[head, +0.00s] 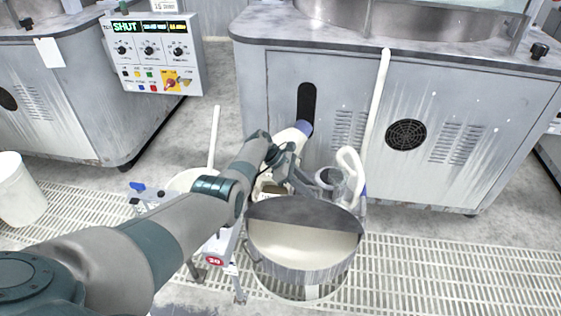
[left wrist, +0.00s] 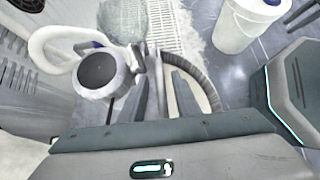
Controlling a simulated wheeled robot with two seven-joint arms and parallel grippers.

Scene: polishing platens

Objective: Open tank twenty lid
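The tank (head: 300,268) with the red number 20 tag (head: 214,260) beside it is a round grey metal vessel in front of the middle machine. A dark grey half-round lid plate (head: 305,213) is at its back half. The front half is uncovered and shows pale contents. My left gripper (head: 296,178) is behind the lid plate, at the tank's far side; its fingertips are partly hidden in the head view. In the left wrist view, its two dark fingers (left wrist: 166,95) stand apart beside the tank's curved rim (left wrist: 202,82). I cannot tell whether they touch the lid. My right gripper is not in view.
A round grey motor-like part (left wrist: 98,70) and a white hose (head: 350,165) are close to the gripper. A machine cabinet (head: 400,90) stands behind. A control panel (head: 152,55) reads SHUT. A white bucket (head: 20,190) stands at left. Floor grating (head: 450,270) at right is clear.

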